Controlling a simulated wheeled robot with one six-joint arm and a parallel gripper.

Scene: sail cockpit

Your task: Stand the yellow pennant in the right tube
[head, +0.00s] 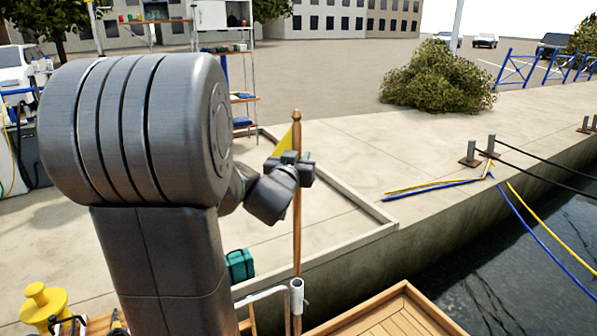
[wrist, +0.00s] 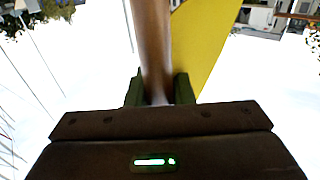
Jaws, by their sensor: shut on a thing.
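The yellow pennant has a wooden pole with a rounded top and a yellow cloth (head: 284,144) near its upper end. My gripper (head: 297,172) is shut on the pole below the cloth and holds it about upright. In the wrist view the pole (wrist: 152,40) stands between the fingers (wrist: 157,92), with the yellow cloth to its right. A short white tube (head: 297,298) on the white rail lines up with the pole's lower part. Brown wood also shows just below the tube. I cannot tell whether the pole is inside the tube or behind it. No second tube is visible; my arm hides the left.
A wooden deck edge (head: 405,290) lies at the lower right, with dark water beyond. A teal case (head: 240,265) stands on the concrete quay left of the pole. A yellow bollard-like fitting (head: 40,305) is at lower left. Yellow and blue ropes (head: 430,188) lie on the quay.

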